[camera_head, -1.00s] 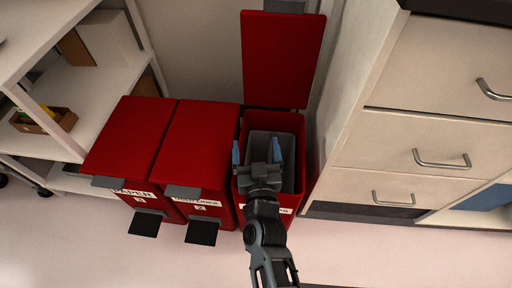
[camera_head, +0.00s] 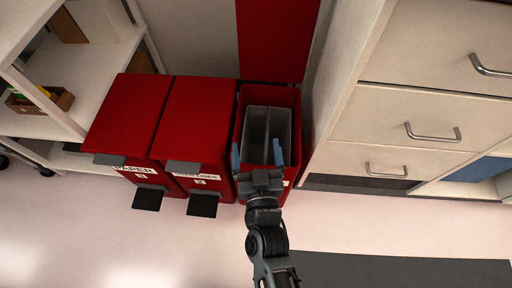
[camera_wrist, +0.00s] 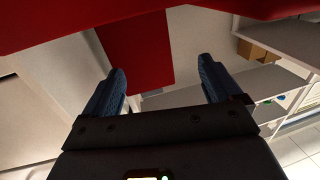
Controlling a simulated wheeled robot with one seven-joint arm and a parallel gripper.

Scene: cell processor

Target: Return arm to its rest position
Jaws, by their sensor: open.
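My gripper (camera_head: 257,157) is open, with its two blue fingers spread apart and nothing seen between them. In the head view it appears over the front edge of the open red bin (camera_head: 240,113), which has a grey liner (camera_head: 268,124) with a divider inside. The bin's red lid (camera_head: 275,40) stands raised at the back. In the wrist view my gripper (camera_wrist: 165,80) points toward a red panel (camera_wrist: 138,55), probably this lid. The front label of the open bin is mostly hidden behind my gripper.
Two closed red bins stand to the left, one labelled paper (camera_head: 128,115) and one beside it (camera_head: 195,120). A white drawer cabinet (camera_head: 405,115) with metal handles is close on the right. White shelves (camera_head: 95,70) stand at far left.

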